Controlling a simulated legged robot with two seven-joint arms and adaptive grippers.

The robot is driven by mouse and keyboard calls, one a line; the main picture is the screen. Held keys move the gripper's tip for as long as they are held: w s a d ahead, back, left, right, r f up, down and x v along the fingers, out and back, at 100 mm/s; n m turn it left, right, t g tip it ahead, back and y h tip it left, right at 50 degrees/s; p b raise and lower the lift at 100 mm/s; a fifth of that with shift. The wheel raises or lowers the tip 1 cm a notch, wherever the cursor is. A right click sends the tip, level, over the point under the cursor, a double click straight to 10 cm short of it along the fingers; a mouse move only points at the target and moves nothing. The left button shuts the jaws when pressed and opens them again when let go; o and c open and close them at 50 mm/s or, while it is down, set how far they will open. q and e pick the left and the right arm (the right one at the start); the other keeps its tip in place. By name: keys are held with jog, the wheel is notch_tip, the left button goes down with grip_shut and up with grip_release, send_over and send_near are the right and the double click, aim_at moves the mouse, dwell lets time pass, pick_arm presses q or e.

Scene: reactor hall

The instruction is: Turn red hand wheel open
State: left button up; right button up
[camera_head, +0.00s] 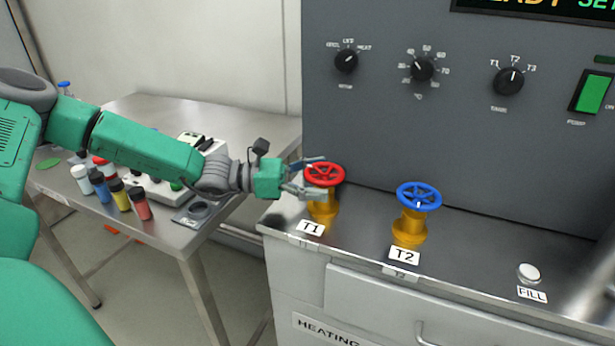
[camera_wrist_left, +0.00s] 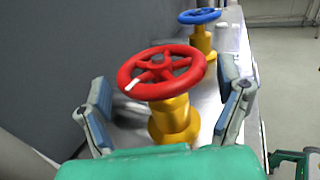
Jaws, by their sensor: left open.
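The red hand wheel (camera_head: 325,174) sits on a yellow valve body (camera_head: 322,208) behind the T1 label, at the left end of the steel counter. It also shows large in the left wrist view (camera_wrist_left: 161,72), with a white mark on its near left rim. My left gripper (camera_head: 308,178) is open at the wheel's left side. In the left wrist view its two fingers (camera_wrist_left: 168,112) stand on either side of the wheel and yellow body, apart from them. I cannot tell from the head view whether a finger touches the rim.
A blue hand wheel (camera_head: 419,196) on a yellow body stands right of the red one, at label T2. A white FILL button (camera_head: 529,272) is further right. A grey panel (camera_head: 450,130) with knobs rises behind. A steel table (camera_head: 150,108) with bottles stands left.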

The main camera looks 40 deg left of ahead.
pick_arm(q)
jog(key=v, duration=0.4)
jog(key=shift+w, duration=0.15)
jog(key=shift+s+a+f, duration=0.15)
jog(key=shift+s+a, duration=0.1)
jog(key=shift+a, duration=0.2)
jog(key=shift+d, duration=0.15)
